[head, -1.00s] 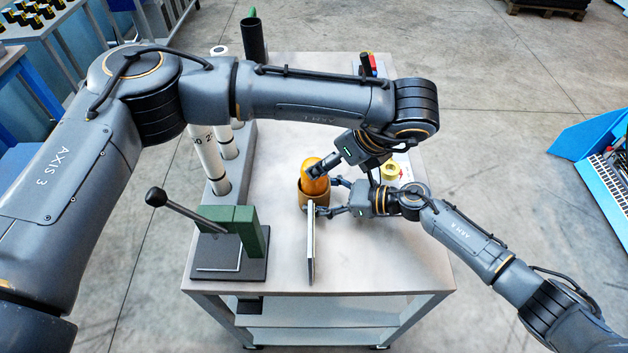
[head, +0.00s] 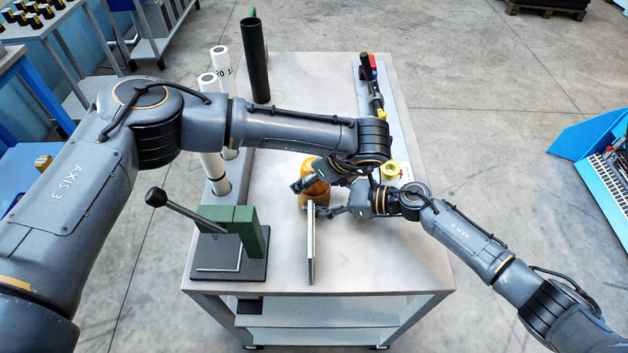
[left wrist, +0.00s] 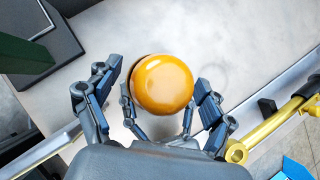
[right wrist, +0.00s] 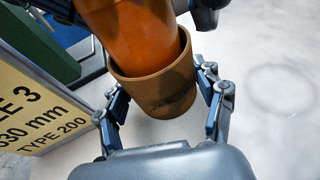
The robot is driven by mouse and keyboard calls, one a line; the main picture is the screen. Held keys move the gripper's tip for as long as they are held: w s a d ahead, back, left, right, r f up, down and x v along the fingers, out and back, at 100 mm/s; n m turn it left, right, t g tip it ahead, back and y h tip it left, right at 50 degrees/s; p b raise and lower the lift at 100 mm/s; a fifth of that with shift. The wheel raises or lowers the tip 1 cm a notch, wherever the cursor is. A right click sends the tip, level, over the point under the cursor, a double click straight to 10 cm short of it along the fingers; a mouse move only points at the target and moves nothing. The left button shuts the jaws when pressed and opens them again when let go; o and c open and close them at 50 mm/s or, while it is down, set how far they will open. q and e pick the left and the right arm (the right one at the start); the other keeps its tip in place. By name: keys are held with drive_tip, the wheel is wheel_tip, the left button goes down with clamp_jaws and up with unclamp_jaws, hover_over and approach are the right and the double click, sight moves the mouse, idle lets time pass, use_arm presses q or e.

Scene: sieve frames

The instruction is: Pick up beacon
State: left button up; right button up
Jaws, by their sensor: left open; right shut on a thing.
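The beacon (head: 320,164) is orange with a rounded top. It stands in a brown cup (right wrist: 155,92), its lower part hidden by the cup wall. My right gripper (right wrist: 163,96) is shut on the cup, one finger on each side. My left gripper (head: 308,178) is open at the beacon, coming from above. In the left wrist view the beacon's dome (left wrist: 162,84) sits between the left fingers, with gaps on both sides. In the head view the left gripper and wrist partly cover the beacon and cup.
An upright panel (head: 311,248) stands just in front of the cup; its yellow sign face (right wrist: 38,105) shows in the right wrist view. A green lever device (head: 236,228) and white tubes (head: 211,165) stand at left. A black tube (head: 254,60) stands behind. The table's front right is clear.

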use_arm(q)
drive_tip(key=shift+c, duration=0.2)
use_arm(e)
drive_tip(key=shift+f, duration=0.1)
use_arm(q)
drive_tip(key=c, duration=1.5)
drive_tip(key=shift+o, duration=0.2)
drive_tip(key=shift+r, duration=0.15)
wheel_tip(320, 180, up, 10)
drive_tip(key=shift+f, duration=0.1)
use_arm(e)
drive_tip(key=o, duration=1.9)
